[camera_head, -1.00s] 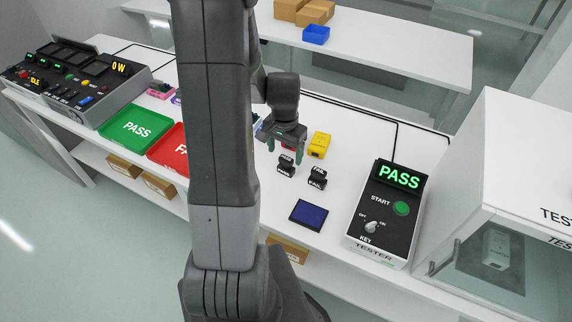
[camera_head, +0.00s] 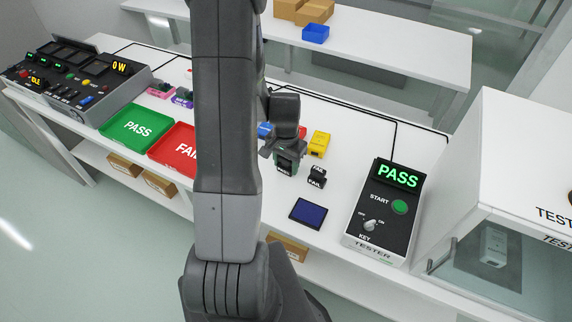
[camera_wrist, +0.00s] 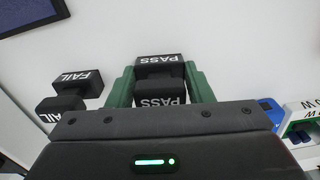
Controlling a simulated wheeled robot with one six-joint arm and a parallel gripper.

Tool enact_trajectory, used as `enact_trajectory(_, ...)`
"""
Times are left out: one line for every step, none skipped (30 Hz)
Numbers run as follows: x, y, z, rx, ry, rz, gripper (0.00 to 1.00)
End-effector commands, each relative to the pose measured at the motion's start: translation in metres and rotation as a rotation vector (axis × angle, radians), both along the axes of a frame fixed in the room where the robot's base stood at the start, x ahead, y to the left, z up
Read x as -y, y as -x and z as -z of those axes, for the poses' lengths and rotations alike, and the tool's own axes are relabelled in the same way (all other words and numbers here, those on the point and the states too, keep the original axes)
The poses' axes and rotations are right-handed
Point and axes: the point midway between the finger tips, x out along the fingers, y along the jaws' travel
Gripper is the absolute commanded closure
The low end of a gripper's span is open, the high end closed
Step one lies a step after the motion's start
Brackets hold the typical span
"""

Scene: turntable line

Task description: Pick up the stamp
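The black PASS stamp (camera_wrist: 158,68) stands on the white table in the wrist view, between the two green fingers of my gripper (camera_wrist: 160,90). A finger is on each side of it, and I see no clear squeeze on it. In the head view my gripper (camera_head: 286,160) is down over this stamp and hides most of it. A second black stamp, marked FAIL (camera_head: 317,177), stands just to the right, apart from the gripper. It also shows at the left of the wrist view (camera_wrist: 75,85).
A dark blue pad (camera_head: 308,213) lies in front of the stamps. A tester (camera_head: 385,215) with a lit PASS display stands to the right. A yellow object (camera_head: 319,144) is behind. Green (camera_head: 136,127) and red (camera_head: 172,150) trays lie to the left.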

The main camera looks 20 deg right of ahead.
Motion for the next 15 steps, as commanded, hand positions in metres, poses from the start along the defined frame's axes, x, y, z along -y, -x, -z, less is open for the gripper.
enact_trajectory(0.0, 0.0, 0.0, 0.0, 0.0, 0.0, 0.76)
enact_trajectory(0.0, 0.0, 0.0, 0.0, 0.0, 0.0, 0.76)
enact_trajectory(0.0, 0.0, 0.0, 0.0, 0.0, 0.0, 0.76)
enact_trajectory(0.0, 0.0, 0.0, 0.0, 0.0, 0.0, 0.76)
enact_trajectory(0.0, 0.0, 0.0, 0.0, 0.0, 0.0, 0.76)
enact_trajectory(0.0, 0.0, 0.0, 0.0, 0.0, 0.0, 0.76)
enact_trajectory(0.0, 0.0, -0.001, 0.001, 0.001, 0.0, 0.76)
enact_trajectory(0.0, 0.0, -0.002, 0.001, 0.0, 0.0, 0.76)
enact_trajectory(0.0, -0.001, -0.003, 0.002, 0.001, 0.0, 0.76)
enact_trajectory(0.0, -0.001, -0.005, 0.003, 0.002, 0.0, 0.76)
enact_trajectory(0.0, -0.001, -0.007, 0.003, 0.002, 0.0, 0.76)
enact_trajectory(0.0, -0.001, -0.011, 0.003, 0.002, 0.0, 0.76)
enact_trajectory(0.001, -0.001, -0.015, 0.004, 0.002, 0.0, 0.76)
enact_trajectory(0.001, -0.001, -0.019, 0.005, 0.002, 0.0, 0.76)
enact_trajectory(0.001, -0.001, -0.024, 0.004, 0.002, 0.0, 0.76)
